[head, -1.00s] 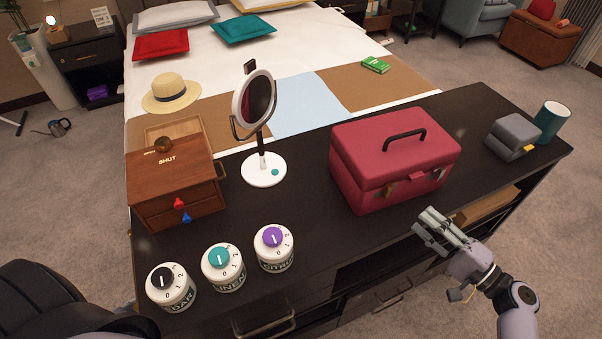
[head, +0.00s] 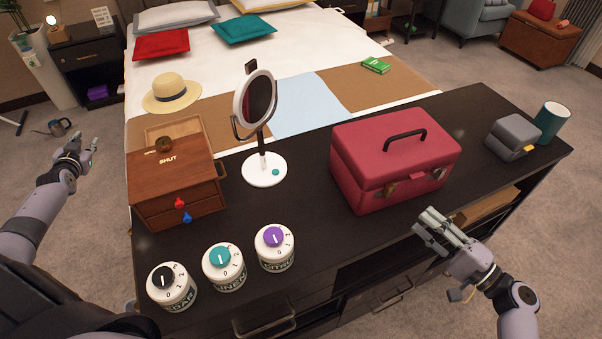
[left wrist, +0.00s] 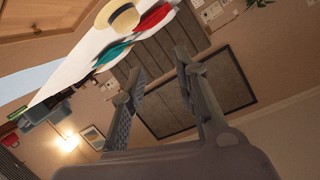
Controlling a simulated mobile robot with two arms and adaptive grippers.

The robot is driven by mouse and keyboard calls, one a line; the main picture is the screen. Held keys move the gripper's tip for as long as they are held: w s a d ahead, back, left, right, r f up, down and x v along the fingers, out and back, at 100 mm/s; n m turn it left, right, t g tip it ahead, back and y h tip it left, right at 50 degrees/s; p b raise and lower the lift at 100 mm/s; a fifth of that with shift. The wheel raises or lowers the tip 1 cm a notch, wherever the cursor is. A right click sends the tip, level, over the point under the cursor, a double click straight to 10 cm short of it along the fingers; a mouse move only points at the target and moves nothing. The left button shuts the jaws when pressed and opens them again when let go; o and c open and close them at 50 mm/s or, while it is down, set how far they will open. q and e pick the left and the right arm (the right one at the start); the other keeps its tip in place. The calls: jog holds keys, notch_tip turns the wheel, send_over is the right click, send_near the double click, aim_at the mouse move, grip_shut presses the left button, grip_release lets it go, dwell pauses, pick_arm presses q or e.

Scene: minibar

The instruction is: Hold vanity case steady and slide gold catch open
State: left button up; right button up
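The vanity case (head: 372,181) is dark red with a black top handle (head: 405,138). It stands upright with its lid down on the dark dresser. A gold catch (head: 389,191) shows on its front, and another metal catch (head: 438,173) shows further right. My right gripper (head: 430,226) is in front of the case, apart from it, near the dresser's front edge; its fingers look close together, but I cannot tell if they are open. My left gripper (head: 82,147) is at the far left, away from the case. In the left wrist view its fingers (left wrist: 160,97) are apart and empty.
On the dresser (head: 310,213) stand a wooden box (head: 165,172), a round mirror (head: 257,98), several labelled canisters including a teal-topped one (head: 226,276), a grey box (head: 510,142) and a teal cup (head: 551,120). Bare top lies between mirror and case.

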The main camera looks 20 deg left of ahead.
pick_arm(q)
jog(key=w+d+r+m+t+h, duration=0.35)
jog(key=w+d+r, duration=0.45)
jog(key=d, duration=0.3)
jog(key=w+d+r+m+t+h, duration=0.2)
jog(key=w+d+r+m+t, duration=0.25)
jog(key=w+d+r, duration=0.45)
jog(key=s+d+r+m+t+h, duration=0.1)
jog(key=d+r+m+h, duration=0.5)
jog(key=d, duration=0.7)
jog(key=s+d+r+m+t+h, duration=0.2)
jog(key=d+r+m+h, duration=0.3)
jog(key=d+r+h, duration=0.65)
jog(key=s+d+f+m+g+h, duration=0.35)
jog(key=s+d+g, duration=0.2)
jog(key=d, duration=0.55)
jog(key=s+d+f+m+g+h, duration=0.3)
jog(key=s+d+g+h, duration=0.25)
jog(key=d, duration=0.55)
jog(key=m+y, duration=0.5)
jog(key=y, duration=0.4)
send_near(371, 154)
jog(key=x, duration=1)
jog(key=shift+f, duration=0.15)
jog(key=shift+c, duration=0.4)
jog(key=shift+s, duration=0.1)
grip_shut()
